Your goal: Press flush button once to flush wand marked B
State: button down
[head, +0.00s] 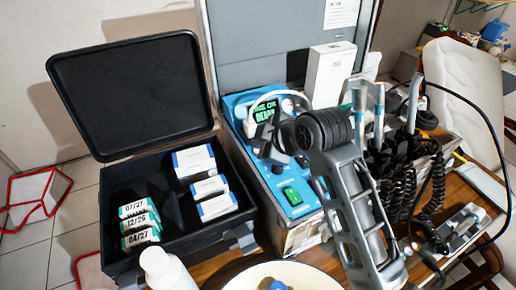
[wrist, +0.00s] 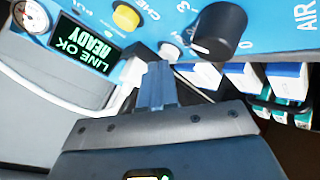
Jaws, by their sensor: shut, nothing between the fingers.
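The blue control panel (head: 283,180) of the portable dental unit faces up in its open case, with a green display (head: 265,117). In the wrist view the display (wrist: 87,46) reads "LINE OK READY". A yellow button (wrist: 126,17) and a white round button (wrist: 170,50) sit beside a black knob (wrist: 219,30); the white button's label is not readable. My gripper (wrist: 157,68) is shut and empty, its tips just below the white button in the picture; contact cannot be told. Several wands (head: 379,112) stand in holders at right; their markings are not readable. My gripper also shows in the head view (head: 266,143).
A black open case (head: 118,262) with small labelled boxes (head: 195,160) stands left of the unit. A white bottle (head: 166,268) and pale bowl (head: 315,276) are in front. A white box (head: 331,76) stands behind. Coiled hoses and a black cable (head: 497,150) hang at right.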

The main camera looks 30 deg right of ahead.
jog(key=shift+f, duration=0.25)
dwell(0.4)
jog(key=shift+r+p, duration=0.85)
jog(key=shift+r, duration=0.05)
notch_tip(320, 180, up, 5)
jog(key=p, duration=0.4)
jog(key=shift+s+p, duration=0.15)
jog(key=shift+p, duration=0.2)
dwell(0.4)
